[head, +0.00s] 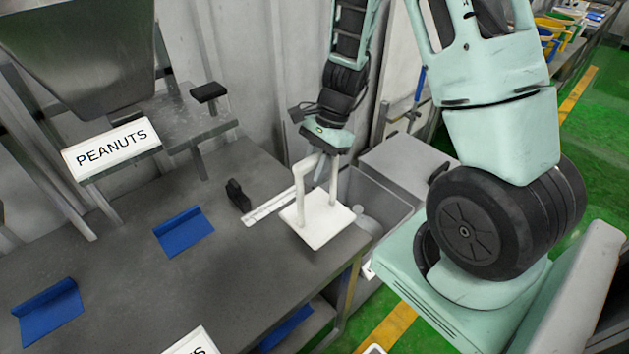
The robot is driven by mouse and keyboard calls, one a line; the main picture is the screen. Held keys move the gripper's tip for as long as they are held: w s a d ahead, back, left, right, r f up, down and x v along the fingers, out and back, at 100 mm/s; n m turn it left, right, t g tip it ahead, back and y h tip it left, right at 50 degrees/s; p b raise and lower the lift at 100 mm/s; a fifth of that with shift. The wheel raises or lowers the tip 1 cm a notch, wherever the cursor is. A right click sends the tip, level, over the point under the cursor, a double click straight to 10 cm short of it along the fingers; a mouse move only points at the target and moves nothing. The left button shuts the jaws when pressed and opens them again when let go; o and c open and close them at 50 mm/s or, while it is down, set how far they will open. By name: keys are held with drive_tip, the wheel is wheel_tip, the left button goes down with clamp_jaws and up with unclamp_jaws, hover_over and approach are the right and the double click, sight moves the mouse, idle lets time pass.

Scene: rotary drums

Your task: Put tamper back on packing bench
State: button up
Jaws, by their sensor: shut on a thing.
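The tamper (317,222) is a white square plate with an upright white loop handle. It is at the right end of the grey packing bench (270,280), at or just above the bench top; I cannot tell whether it touches. My gripper (322,165) points down from above and is shut on the top of the tamper's handle. The arm hides part of the handle's upper right side. The plate looks roughly level, close to the bench's right edge.
A white strip (275,204) and a small black object (238,195) lie left of the tamper. Blue angled pieces (184,231) sit farther left. A PEANUTS sign (111,148) hangs under a metal hopper (85,50). A grey bin (375,200) stands beyond the bench's right edge.

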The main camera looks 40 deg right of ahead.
drive_tip(key=shift+f, duration=1.95)
drive_tip(key=shift+f, duration=0.15)
drive_tip(key=o, duration=0.9)
